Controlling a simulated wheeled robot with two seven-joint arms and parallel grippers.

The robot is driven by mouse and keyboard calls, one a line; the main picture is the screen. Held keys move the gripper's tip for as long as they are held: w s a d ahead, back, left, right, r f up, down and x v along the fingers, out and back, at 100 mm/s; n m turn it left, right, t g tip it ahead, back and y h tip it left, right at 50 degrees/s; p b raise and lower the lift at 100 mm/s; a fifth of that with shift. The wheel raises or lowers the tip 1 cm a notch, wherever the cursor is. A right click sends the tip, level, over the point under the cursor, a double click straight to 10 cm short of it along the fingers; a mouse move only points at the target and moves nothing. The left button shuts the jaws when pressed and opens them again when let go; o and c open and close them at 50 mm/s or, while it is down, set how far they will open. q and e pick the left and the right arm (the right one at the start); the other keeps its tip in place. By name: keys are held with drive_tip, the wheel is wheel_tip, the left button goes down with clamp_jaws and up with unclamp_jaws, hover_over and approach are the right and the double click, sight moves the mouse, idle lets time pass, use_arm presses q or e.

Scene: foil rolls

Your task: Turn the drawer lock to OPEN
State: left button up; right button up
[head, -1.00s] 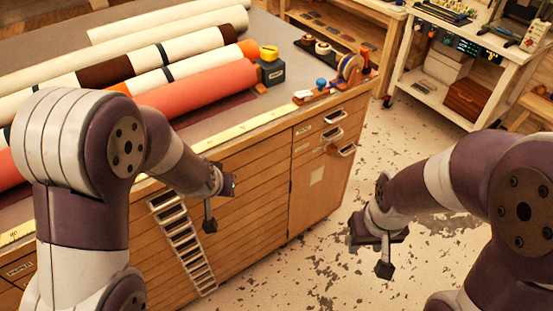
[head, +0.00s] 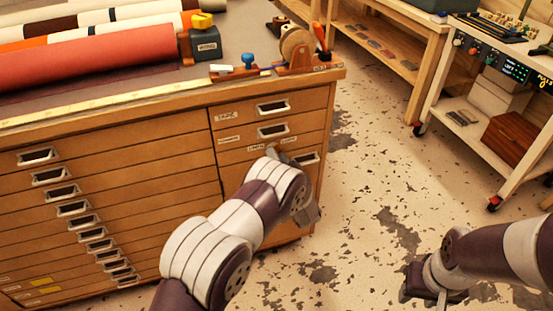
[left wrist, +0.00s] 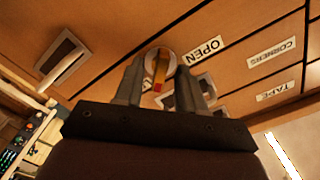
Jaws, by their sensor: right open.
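The bar lies nearly upright in that picture. The OPEN label (left wrist: 202,51) is just to its right. Another label beside the lock is mostly hidden by a finger. My left gripper (left wrist: 160,72) has its two fingers apart, one on each side of the lock, with the bar between them. My right gripper (head: 430,288) is open and empty over the floor at the lower right.
The wooden drawer cabinet (head: 120,190) carries fabric rolls, a tape dispenser (head: 297,50) and a dark block (head: 205,45) on top. Drawer handles (head: 272,107) stick out near the lock. A white wheeled cart (head: 500,160) is at the right. The floor between is clear.

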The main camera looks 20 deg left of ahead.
use_arm(q)
drive_tip(key=shift+w+a, duration=0.25)
drive_tip(key=shift+w, duration=0.2)
clamp_jaws()
drive_tip(key=shift+n, duration=0.4)
drive_tip(key=n+b, duration=0.5)
drive_tip(key=n, duration=1.1)
drive_tip(key=shift+f+n+b, duration=0.1)
drive_tip(key=shift+n+b, duration=0.3)
drive_tip(key=shift+n, duration=0.3)
